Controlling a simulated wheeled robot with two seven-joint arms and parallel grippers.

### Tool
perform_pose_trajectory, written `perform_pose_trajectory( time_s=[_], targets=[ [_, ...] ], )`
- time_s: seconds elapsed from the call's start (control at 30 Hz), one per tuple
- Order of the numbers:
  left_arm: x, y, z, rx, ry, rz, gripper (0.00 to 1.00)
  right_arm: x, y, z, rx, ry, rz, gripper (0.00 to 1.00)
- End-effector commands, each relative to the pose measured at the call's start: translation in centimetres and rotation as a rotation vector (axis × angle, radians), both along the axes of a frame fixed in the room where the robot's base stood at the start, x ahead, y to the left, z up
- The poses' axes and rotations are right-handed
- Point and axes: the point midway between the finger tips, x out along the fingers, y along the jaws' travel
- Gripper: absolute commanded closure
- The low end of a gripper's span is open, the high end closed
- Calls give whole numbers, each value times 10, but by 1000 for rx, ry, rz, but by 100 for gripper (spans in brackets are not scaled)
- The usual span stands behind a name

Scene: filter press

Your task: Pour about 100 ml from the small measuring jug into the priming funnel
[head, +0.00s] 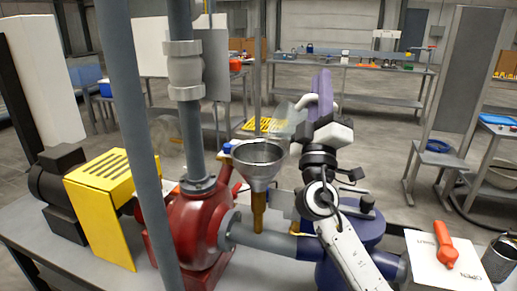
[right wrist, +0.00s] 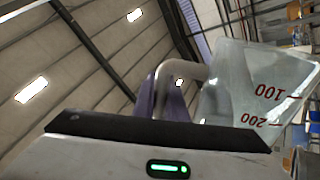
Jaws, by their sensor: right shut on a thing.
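The steel priming funnel (head: 258,160) stands upright on a brass stem above the grey pipe beside the red pump (head: 195,225). My right gripper (head: 320,98), with purple fingers, is shut on the pale handle of the clear measuring jug (head: 287,122). The jug is tilted to the left, above and slightly right of the funnel mouth, apart from it in the picture. In the right wrist view the jug (right wrist: 250,90) shows red marks 100 and 200, upside down. I cannot make out any stream or the liquid level. My left gripper is out of view.
A grey upright pipe (head: 184,80) rises left of the funnel, and a nearer grey post (head: 135,140) crosses the view. A yellow guard (head: 100,210) stands left.

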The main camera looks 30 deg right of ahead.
Motion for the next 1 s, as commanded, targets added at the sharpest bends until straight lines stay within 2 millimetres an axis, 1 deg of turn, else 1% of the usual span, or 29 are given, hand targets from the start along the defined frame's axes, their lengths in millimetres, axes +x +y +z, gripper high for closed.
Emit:
perform_pose_trajectory(
  time_s=[0.37, 1.0],
  targets=[
    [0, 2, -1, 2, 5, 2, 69, 0, 1, 2, -13, 0, -2, 100],
    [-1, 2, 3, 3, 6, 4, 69, -1, 5, 6, -50, 9, -3, 100]
  ],
)
